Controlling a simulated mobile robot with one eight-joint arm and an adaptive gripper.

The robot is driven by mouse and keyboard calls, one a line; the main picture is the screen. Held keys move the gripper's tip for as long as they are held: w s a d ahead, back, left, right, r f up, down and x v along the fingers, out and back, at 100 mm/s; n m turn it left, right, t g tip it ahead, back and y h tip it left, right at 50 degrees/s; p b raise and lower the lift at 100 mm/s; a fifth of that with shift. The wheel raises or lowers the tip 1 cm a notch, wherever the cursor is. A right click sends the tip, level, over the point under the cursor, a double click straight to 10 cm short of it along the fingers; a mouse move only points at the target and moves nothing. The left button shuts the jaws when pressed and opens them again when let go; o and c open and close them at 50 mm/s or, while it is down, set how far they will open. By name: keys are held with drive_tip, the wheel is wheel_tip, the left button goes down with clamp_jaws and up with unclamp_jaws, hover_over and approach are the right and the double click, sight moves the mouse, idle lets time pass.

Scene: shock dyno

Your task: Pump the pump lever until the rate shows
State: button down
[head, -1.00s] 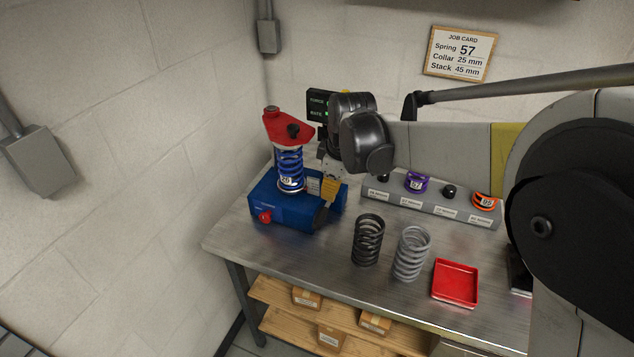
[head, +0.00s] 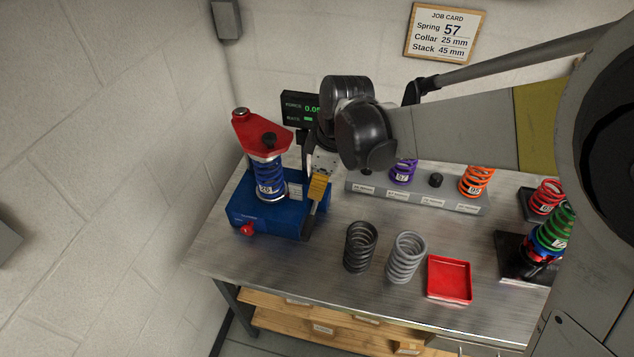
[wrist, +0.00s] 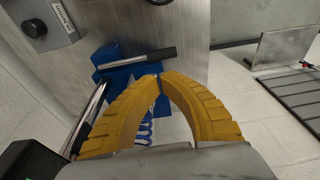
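The blue dyno (head: 275,217) stands at the bench's left end, with a red top arm (head: 255,130) over a blue spring (head: 268,180). The pump lever (wrist: 148,58), a metal rod with a black grip, lies just beyond my fingertips in the wrist view; in the head view it is mostly hidden by my gripper. The display (head: 299,108) shows FORCE with a green figure starting 0.0, partly covered by my arm, and a green mark beside RATE. My gripper (head: 315,200) is beside the dyno's right side. Its yellow fingertips (wrist: 160,77) are together and hold nothing visible.
A grey rack (head: 420,199) with springs stands behind. A black spring (head: 360,248), a grey spring (head: 405,258) and a red tray (head: 449,279) are on the bench front. A job card (head: 446,32) hangs on the wall, reading spring 57.

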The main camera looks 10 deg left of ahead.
sight(306, 223)
drive_tip(key=f+b, duration=0.1)
drive_tip(key=f, duration=0.3)
drive_tip(key=a+f, duration=0.1)
drive_tip(key=f, duration=0.3)
drive_tip(key=a+f+b, duration=0.1)
drive_tip(key=f, duration=0.3)
drive_tip(key=shift+w+a+b, duration=0.15)
drive_tip(key=shift+a+b, duration=0.1)
drive_tip(key=shift+b, duration=0.05)
drive_tip(key=f+t+b, duration=0.1)
drive_tip(key=f+b, duration=0.1)
drive_tip(key=f+t+b, duration=0.2)
drive_tip(key=f+b, duration=0.1)
drive_tip(key=shift+s+f+b, duration=0.1)
drive_tip(key=shift+s+b, duration=0.1)
drive_tip(key=shift+b, duration=0.15)
drive_tip(key=shift+w+f+b, duration=0.15)
drive_tip(key=shift+f+b, duration=0.2)
drive_tip(key=shift+f, duration=0.05)
drive_tip(key=shift+r, duration=0.2)
drive_tip(key=shift+r+p, duration=0.3)
drive_tip(key=shift+p, duration=0.15)
drive_tip(key=s+p+v, duration=0.1)
drive_tip(key=p+v, duration=0.3)
drive_tip(key=v, duration=0.9)
drive_tip(key=shift+s+p, duration=0.15)
drive_tip(key=shift+p, duration=0.2)
